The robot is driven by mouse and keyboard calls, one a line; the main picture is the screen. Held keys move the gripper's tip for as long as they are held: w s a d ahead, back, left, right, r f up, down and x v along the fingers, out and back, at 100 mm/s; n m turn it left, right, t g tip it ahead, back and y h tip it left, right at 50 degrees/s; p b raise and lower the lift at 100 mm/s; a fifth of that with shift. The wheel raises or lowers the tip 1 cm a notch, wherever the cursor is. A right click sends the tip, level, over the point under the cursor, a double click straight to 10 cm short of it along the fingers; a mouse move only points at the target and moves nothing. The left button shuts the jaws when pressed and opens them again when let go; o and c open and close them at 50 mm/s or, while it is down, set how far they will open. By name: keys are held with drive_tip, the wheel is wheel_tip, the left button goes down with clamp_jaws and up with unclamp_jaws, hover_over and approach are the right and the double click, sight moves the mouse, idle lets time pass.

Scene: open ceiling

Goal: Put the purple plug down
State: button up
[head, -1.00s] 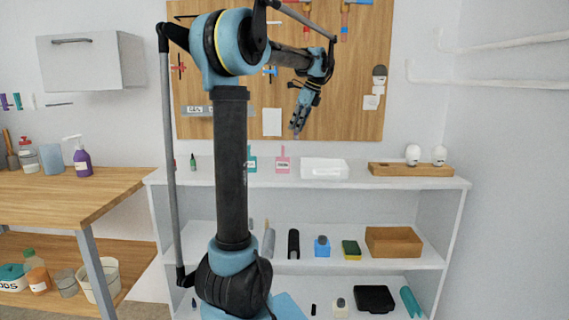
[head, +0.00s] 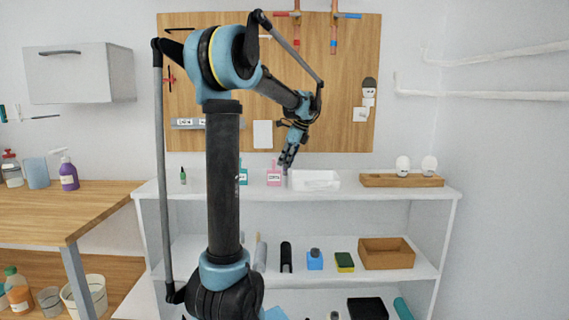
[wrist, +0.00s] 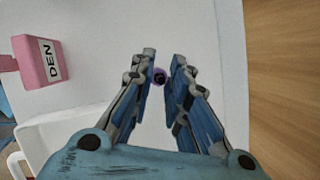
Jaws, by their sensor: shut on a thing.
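The purple plug (wrist: 160,77) shows in the wrist view as a small dark-centred purple piece between my fingertips. My gripper (wrist: 163,70) is shut on it, with the fingers on either side. In the head view my gripper (head: 285,166) points down above the top of the white shelf unit (head: 217,190), between a pink tag-like item and a white tray. The plug is too small to make out there. I cannot tell whether it touches the shelf top.
The pink labelled item (wrist: 40,60) is left of my gripper in the wrist view. The white tray (head: 316,181) is close on the right in the head view. A wooden holder with white knobs (head: 390,181) stands farther right. The wooden pegboard (head: 210,90) is behind.

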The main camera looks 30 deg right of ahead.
drive_tip(key=o, duration=0.8)
drive_tip(key=v, duration=1.2)
